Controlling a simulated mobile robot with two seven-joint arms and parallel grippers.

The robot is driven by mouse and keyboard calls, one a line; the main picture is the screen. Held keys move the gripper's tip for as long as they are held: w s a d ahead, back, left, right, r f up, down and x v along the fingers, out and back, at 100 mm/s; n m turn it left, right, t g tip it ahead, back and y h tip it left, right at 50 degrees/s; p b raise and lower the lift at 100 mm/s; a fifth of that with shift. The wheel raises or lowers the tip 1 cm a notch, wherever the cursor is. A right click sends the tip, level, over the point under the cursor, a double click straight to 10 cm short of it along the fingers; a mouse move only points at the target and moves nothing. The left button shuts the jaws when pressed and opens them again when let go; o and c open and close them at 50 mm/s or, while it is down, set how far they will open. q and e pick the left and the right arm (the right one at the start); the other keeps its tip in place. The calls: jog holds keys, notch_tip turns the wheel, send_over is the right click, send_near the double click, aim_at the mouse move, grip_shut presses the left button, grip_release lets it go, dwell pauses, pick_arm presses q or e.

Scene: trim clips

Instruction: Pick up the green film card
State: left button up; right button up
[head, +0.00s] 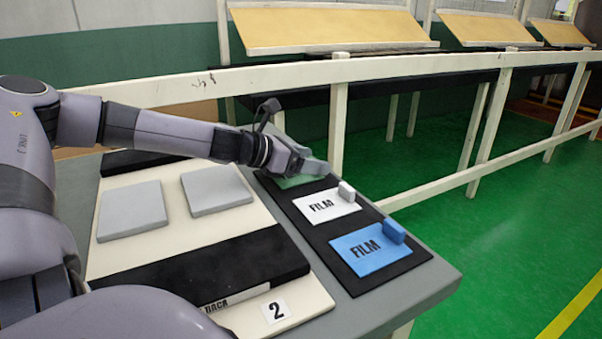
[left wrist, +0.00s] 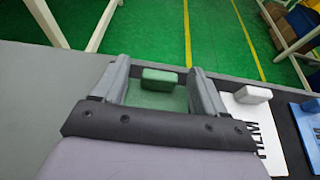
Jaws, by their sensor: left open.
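The green film card (head: 290,182) lies at the far end of a black mat (head: 333,235), partly hidden under my left gripper (head: 314,166) in the head view. In the left wrist view the green card (left wrist: 158,99) and its raised green tab (left wrist: 159,79) show between the two fingers of my left gripper (left wrist: 158,78). The fingers are apart, one on each side of the tab, with a gap to each. I cannot tell their exact height over the card. My right gripper is in neither view.
A white film card (head: 325,205) and a blue film card (head: 368,249) lie nearer on the same mat. Two grey pads (head: 216,190) and a black bar (head: 205,268) lie on a cream board to the left. A white rail (head: 300,73) runs behind the table.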

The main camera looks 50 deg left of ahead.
pick_arm(q)
jog(key=c, duration=1.1)
jog(key=shift+r, duration=0.1)
